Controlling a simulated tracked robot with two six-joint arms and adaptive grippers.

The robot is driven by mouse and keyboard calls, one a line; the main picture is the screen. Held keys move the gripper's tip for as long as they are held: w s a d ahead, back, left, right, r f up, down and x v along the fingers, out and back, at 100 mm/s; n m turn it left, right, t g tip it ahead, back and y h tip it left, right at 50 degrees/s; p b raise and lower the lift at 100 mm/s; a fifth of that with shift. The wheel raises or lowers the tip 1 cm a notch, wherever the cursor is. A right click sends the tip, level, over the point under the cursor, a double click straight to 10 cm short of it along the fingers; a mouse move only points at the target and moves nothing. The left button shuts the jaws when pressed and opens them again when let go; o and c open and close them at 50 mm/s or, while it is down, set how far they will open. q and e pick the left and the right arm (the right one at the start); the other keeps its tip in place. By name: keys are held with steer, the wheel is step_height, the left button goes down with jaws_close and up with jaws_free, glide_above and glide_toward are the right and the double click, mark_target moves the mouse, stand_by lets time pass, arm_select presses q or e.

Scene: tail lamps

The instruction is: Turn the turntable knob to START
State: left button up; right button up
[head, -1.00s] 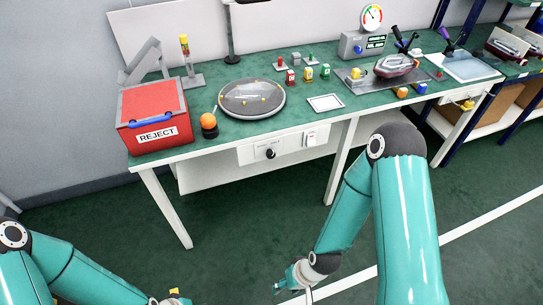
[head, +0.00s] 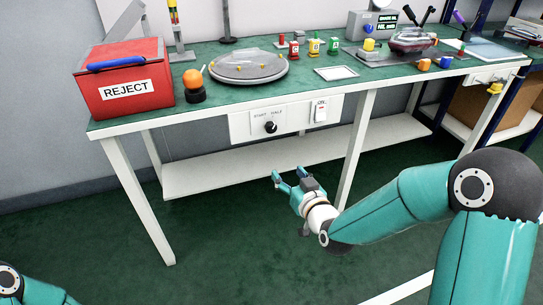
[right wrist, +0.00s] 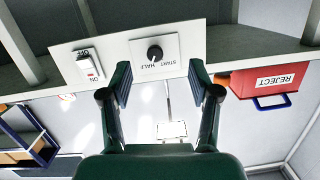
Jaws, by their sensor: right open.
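My right gripper (head: 288,176) is open and empty, below and in front of the panel, apart from the knob. In the right wrist view the knob (right wrist: 155,53) shows upside down, beyond and between the spread fingers (right wrist: 160,82). My left gripper is out of view.
A white ON switch (head: 320,111) is right of the knob. A red REJECT bin (head: 125,78) and an orange ball-shaped button (head: 193,78) stand at left on the table. A table leg (head: 355,150) is close to my right arm. A lower shelf (head: 220,178) runs behind the gripper.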

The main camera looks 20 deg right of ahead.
mark_target(272, 130)
arm_select(q)
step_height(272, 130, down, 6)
steer(key=b, duration=0.3)
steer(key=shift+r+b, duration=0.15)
steer(key=shift+b, duration=0.2)
arm_select(e)
steer(key=w, duration=0.5)
steer(key=w+r+t, duration=0.1)
steer(key=w, duration=0.5)
steer(key=w+r+t, duration=0.1)
steer(key=w, duration=0.5)
steer(key=shift+w+d+r+h, duration=0.2)
steer(key=shift+w+d+h, duration=0.05)
steer(key=shift+d+h, duration=0.1)
steer(key=shift+c, duration=0.2)
steer(key=c, duration=1.1)
steer(key=shift+c, duration=0.2)
